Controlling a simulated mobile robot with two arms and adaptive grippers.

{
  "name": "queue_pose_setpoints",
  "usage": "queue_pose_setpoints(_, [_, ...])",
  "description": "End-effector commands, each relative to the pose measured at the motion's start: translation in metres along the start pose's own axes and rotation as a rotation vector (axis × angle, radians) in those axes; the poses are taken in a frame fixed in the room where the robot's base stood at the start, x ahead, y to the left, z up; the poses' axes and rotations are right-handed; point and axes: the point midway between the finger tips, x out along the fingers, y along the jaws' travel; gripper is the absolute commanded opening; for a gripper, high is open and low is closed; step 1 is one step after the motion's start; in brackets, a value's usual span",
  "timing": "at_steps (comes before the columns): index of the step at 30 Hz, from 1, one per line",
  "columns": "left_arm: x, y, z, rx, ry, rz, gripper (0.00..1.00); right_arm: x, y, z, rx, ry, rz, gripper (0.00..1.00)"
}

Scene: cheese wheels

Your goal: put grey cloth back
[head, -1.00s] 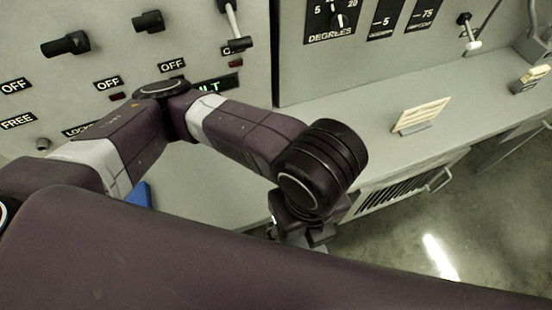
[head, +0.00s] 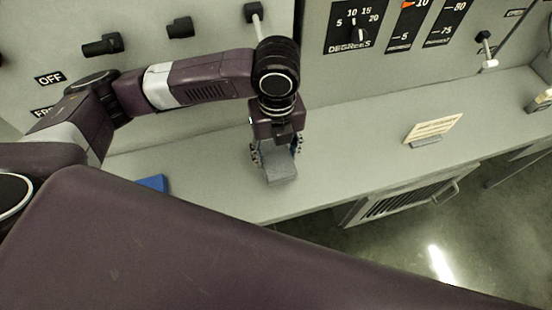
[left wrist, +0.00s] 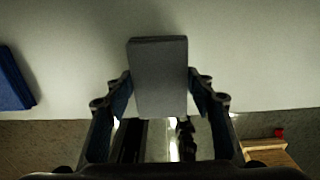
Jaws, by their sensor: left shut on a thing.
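The grey cloth (head: 281,172) is a folded, block-like piece held between the fingers of my left gripper (head: 274,158), above the light grey counter. In the left wrist view the cloth (left wrist: 158,78) fills the space between the two fingers of the left gripper (left wrist: 160,92), which press on its sides. Whether its lower side touches the counter I cannot tell. My right gripper is not in view.
A blue folded item (head: 153,183) lies on the counter (head: 345,155) to the left. A small sign (head: 433,130) stands to the right. A control panel with knobs and dials (head: 350,35) rises behind. The counter between gripper and sign is clear.

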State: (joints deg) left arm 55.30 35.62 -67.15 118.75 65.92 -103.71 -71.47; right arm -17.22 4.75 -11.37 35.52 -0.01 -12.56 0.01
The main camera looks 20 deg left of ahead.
Motion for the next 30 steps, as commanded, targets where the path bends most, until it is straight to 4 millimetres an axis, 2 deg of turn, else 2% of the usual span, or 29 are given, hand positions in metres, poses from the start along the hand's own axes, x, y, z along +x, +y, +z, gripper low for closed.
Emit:
queue_pose_setpoints(5, [0.013, 0.000, 0.000, -0.001, 0.000, -0.001, 0.30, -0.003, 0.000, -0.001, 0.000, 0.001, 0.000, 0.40])
queue_pose_setpoints(12, [0.044, 0.000, 0.001, -0.002, -0.001, 0.001, 0.30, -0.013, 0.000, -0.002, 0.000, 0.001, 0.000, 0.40])
queue_pose_setpoints(26, [0.055, 0.000, 0.004, 0.000, -0.003, -0.001, 0.30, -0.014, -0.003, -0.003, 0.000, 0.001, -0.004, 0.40])
queue_pose_setpoints(27, [0.054, 0.000, 0.004, 0.000, -0.003, -0.002, 0.54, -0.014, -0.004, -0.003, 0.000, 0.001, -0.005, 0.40])
queue_pose_setpoints(30, [0.054, 0.000, 0.004, 0.000, -0.003, -0.002, 0.65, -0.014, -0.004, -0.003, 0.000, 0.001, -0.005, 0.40])
